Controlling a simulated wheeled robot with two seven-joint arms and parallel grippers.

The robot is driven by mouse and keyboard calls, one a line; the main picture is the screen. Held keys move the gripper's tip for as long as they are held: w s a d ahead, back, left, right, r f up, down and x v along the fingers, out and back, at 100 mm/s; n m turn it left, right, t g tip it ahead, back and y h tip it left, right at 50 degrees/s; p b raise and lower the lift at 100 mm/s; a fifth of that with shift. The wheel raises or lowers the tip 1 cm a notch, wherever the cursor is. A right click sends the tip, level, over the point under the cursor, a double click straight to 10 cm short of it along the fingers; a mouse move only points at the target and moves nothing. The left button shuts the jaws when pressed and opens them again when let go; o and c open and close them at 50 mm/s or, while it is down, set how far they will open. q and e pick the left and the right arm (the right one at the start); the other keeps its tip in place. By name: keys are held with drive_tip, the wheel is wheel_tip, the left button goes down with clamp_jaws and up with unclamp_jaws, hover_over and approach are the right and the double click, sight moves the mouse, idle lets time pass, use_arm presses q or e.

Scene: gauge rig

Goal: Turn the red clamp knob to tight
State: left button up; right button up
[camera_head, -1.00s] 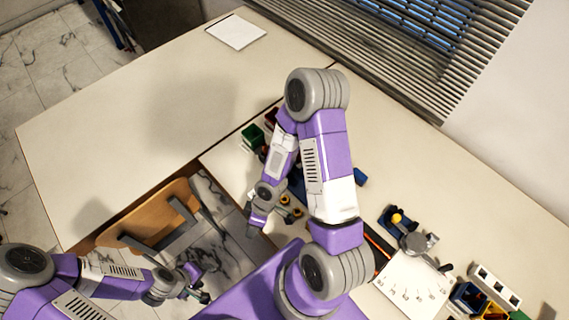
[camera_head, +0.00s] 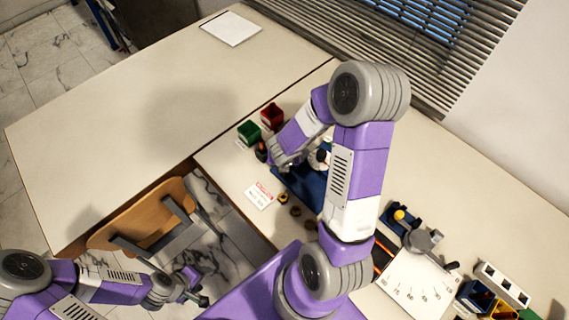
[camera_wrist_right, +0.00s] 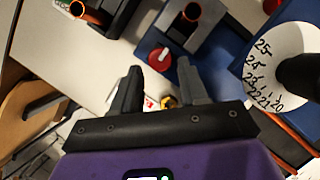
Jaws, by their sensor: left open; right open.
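My right gripper (camera_wrist_right: 160,70) is open. Its two fingertips lie on either side of the knob in the picture; I see no contact. In the head view my right gripper (camera_head: 280,161) is at the blue base (camera_head: 307,190), and I cannot make out the knob there. My left gripper (camera_head: 197,286) is open and empty at the lower left, above the floor beside the table.
A white numbered dial (camera_wrist_right: 262,78) stands on the blue base near the right finger. Green (camera_head: 249,131) and red (camera_head: 272,116) bins stand behind the right gripper. A white card (camera_head: 261,195) and small round parts (camera_head: 283,198) lie in front. The left table is mostly clear.

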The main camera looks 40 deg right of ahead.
drive_tip(key=shift+b+x, duration=0.45)
drive_tip(key=shift+x, duration=1.35)
drive_tip(key=c, duration=0.7)
drive_tip(key=shift+a, duration=0.1)
drive_tip(key=shift+c, duration=0.2)
drive_tip(key=m+g+h+b, duration=0.1)
drive_tip(key=m, duration=0.3)
drive_tip(key=shift+w+f, duration=0.1)
drive_tip(key=m+g, duration=0.2)
drive_tip(key=m, duration=0.2)
drive_tip(key=shift+w+a+m, duration=0.1)
drive_tip(key=shift+m, duration=0.2)
drive_tip(key=m+g, duration=0.1)
drive_tip(key=m, duration=0.3)
drive_tip(key=shift+w+g, duration=0.1)
drive_tip(key=shift+g, duration=0.3)
drive_tip(key=shift+w+m+g+y, duration=0.15)
drive_tip(key=shift+m+g, duration=0.25)
drive_tip(key=shift+m, duration=0.95)
drive_tip(key=shift+s+m+g+y, duration=0.15)
drive_tip(key=shift+m+g, duration=0.25)
drive_tip(key=shift+m, duration=0.95)
drive_tip(key=shift+w, duration=0.1)
